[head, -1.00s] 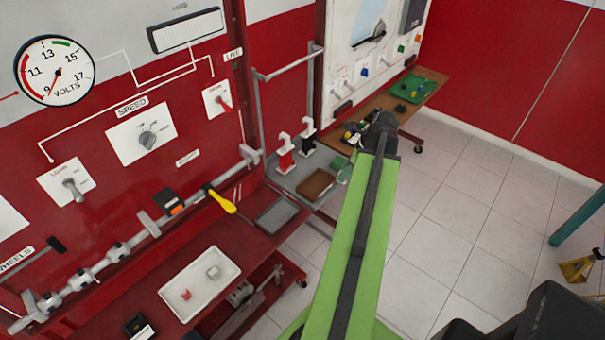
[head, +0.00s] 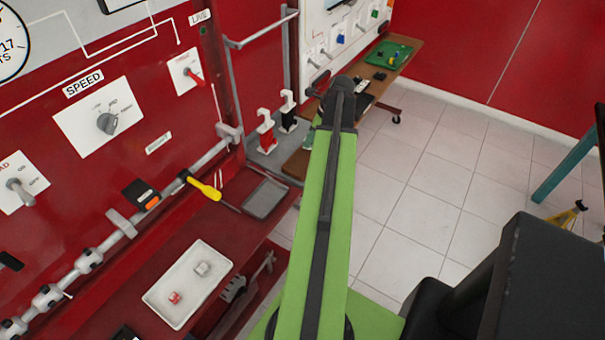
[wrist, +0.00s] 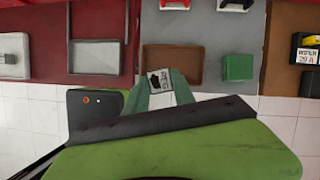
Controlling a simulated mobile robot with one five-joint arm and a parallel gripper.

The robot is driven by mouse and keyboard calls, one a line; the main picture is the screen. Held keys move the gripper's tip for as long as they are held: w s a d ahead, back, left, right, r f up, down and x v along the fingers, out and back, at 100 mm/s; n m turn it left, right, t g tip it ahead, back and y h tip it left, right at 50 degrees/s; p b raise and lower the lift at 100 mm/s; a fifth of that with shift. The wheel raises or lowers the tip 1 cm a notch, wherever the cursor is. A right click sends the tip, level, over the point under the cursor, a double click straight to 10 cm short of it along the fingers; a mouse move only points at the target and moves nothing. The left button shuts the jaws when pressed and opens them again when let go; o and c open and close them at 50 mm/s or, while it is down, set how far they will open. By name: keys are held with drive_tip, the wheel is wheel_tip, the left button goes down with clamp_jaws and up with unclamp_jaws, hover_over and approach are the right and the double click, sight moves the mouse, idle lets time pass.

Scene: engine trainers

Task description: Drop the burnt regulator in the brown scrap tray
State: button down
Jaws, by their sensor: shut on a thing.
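In the wrist view my gripper (wrist: 160,93) is shut on a small grey block with a black mark on its pale face, the burnt regulator (wrist: 160,80). The brown scrap tray (wrist: 199,64) lies just beyond the fingertips, and the regulator overlaps its near left part in the picture. I cannot tell how high the regulator is above the tray. In the head view my arm hides the gripper and the regulator. A brown piece, seemingly the scrap tray (head: 296,164), shows beside the arm.
A grey tray (wrist: 96,43) lies left of the brown tray, and a green block (wrist: 237,68) lies right of it. Red (head: 266,131) and black (head: 288,112) clamp-like posts stand behind. A white tray (head: 170,312) with small parts and a yellow screwdriver (head: 205,188) are nearer.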

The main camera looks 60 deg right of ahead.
drive_tip(key=d+f+b, duration=0.1)
drive_tip(key=f+b, duration=0.1)
drive_tip(key=f, duration=0.1)
drive_tip(key=w+d+f+b, duration=0.1)
drive_tip(key=f+b, duration=0.2)
drive_tip(key=f, duration=0.1)
drive_tip(key=w+f+b, duration=0.1)
drive_tip(key=f+b, duration=0.2)
drive_tip(key=shift+w+d+f, duration=0.1)
drive_tip(key=shift+d+f, duration=0.25)
drive_tip(key=shift+d, duration=0.05)
drive_tip(key=shift+r, duration=0.1)
drive_tip(key=c, duration=1)
unclamp_jaws()
drive_tip(key=shift+o, duration=0.2)
drive_tip(key=shift+r, duration=0.1)
